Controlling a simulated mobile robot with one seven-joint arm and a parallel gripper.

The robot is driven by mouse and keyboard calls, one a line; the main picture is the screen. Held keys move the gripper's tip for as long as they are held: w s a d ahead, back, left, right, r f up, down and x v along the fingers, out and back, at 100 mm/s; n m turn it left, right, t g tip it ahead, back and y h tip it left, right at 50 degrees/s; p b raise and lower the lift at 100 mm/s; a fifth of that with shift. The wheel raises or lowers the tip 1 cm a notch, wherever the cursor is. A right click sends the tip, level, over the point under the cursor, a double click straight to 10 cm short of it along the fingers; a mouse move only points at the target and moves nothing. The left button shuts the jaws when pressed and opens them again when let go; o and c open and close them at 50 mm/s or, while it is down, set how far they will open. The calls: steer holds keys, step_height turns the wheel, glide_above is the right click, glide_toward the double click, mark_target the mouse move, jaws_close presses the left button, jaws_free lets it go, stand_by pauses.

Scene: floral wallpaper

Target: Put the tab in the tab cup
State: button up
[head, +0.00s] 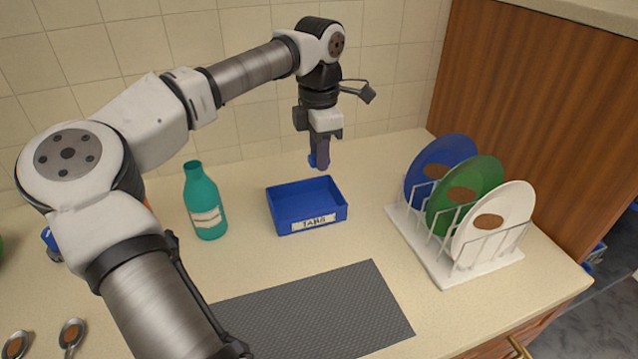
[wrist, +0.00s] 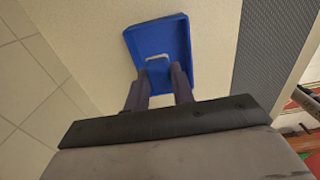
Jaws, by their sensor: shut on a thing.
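The tab cup is a blue open tray (head: 283,221) with a white label reading TABS, on the counter in the middle of the head view. It also shows in the wrist view (wrist: 180,37), beyond my fingertips. My gripper (head: 320,161) points down above the back right part of the tray, apart from it. It is shut on the tab (wrist: 158,61), a small thing with a pale edge and a bluish face between the fingertips. In the head view the tab is mostly hidden by the fingers, with a bit of blue showing at their tips.
A teal bottle (head: 204,200) stands left of the tray. A white rack (head: 437,262) with blue, green and white plates stands to the right. A dark grey mat (head: 320,315) lies in front. Spoons (head: 72,333) lie at the lower left. The tiled wall is close behind.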

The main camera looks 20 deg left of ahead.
step_height(320, 180, up, 9)
steer(key=shift+r+b, duration=0.2)
steer(key=shift+b, duration=0.1)
stand_by(0.7)
